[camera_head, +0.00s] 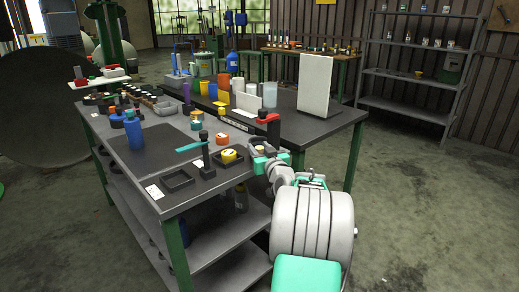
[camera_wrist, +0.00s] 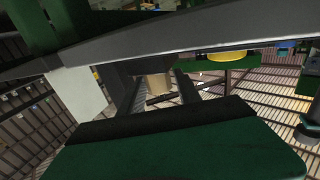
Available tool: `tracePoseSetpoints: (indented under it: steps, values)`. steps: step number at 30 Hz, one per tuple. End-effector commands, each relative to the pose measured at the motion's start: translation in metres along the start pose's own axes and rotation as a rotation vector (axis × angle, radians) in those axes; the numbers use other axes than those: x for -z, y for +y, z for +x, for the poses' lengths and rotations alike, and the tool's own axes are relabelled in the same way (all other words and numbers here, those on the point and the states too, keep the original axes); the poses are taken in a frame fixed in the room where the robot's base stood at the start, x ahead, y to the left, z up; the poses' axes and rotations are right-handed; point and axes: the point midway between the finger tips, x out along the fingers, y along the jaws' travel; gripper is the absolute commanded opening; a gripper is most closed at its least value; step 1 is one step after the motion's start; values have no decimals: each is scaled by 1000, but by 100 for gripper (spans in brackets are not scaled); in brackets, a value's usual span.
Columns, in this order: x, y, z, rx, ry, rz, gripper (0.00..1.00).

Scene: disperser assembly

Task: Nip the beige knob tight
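The beige knob (camera_wrist: 154,86) is a small pale cylinder in the wrist view, just below the dark table edge. My gripper (camera_wrist: 158,92) has its two dark fingers apart, one on each side of the knob, with gaps visible. In the head view my gripper (camera_head: 263,150) is at the right front corner of the workbench, close to a red-and-black stand (camera_head: 269,122). The knob cannot be told apart there from the gripper parts around it.
The dark workbench (camera_head: 150,150) carries a blue bottle (camera_head: 134,130), black trays (camera_head: 178,180), a yellow round piece (camera_head: 228,156) and orange pieces (camera_head: 221,138). A white panel (camera_head: 314,85) stands behind on the second table. The floor to the right is clear.

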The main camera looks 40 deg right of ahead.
Motion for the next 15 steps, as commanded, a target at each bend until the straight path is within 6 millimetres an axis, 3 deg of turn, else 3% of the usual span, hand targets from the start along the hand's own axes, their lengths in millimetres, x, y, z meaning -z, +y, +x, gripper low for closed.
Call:
tracePoseSetpoints:
  steps: [15]
  values:
    - [0,0,0,0,0,0,0]
